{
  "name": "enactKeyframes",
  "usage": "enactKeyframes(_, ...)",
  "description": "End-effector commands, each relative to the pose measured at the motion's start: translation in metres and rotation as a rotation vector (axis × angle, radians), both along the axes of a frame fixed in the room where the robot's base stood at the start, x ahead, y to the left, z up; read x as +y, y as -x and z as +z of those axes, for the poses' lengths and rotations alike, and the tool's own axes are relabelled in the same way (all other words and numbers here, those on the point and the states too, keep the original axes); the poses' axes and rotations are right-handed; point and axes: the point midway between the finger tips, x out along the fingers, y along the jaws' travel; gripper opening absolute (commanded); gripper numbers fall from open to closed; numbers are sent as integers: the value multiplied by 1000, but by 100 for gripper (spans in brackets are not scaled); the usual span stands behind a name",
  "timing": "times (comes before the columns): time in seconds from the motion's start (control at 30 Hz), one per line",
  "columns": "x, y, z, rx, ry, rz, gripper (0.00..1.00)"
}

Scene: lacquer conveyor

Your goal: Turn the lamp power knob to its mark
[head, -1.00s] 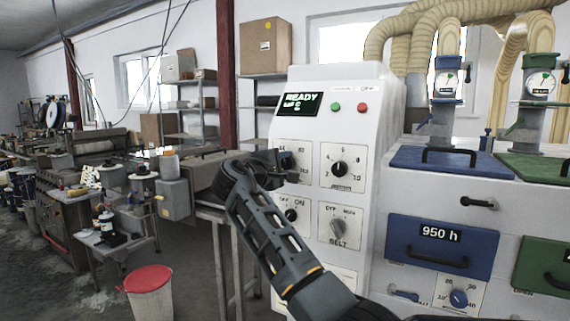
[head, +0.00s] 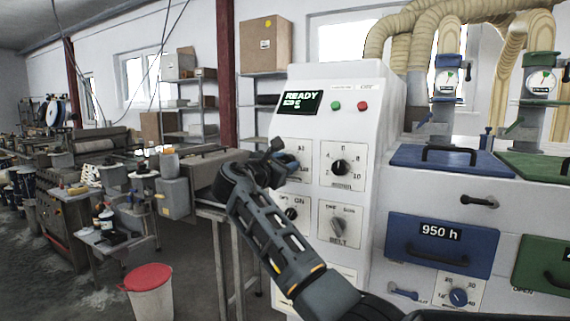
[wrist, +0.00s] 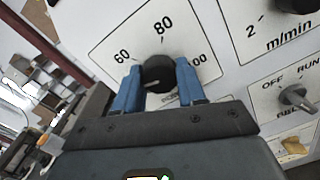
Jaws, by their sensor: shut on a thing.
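A black round knob (wrist: 160,70) with a pale pointer line sits on a white dial plate (wrist: 118,45) in the wrist view. The plate reads 60, 80 and a partly covered number ending in 00. The pointer line is low on the knob's left side. No lamp label or separate target mark is readable. My gripper (wrist: 157,78) is shut on this knob, one blue finger on each side. In the head view my gripper (head: 279,158) is at the upper left dial of the white control cabinet (head: 385,120) and hides the knob there.
A blue drawer (head: 440,262) marked 950 h is at right. A red-lidded bin (head: 148,285) stands lower left.

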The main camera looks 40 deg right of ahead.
Motion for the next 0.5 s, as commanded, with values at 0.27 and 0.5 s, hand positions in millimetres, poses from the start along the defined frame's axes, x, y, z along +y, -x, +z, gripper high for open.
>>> enactKeyframes(0.27,0,0,-3,248,88,1,9)
enactKeyframes(0.5,0,1,-3,453,162,-1,9)
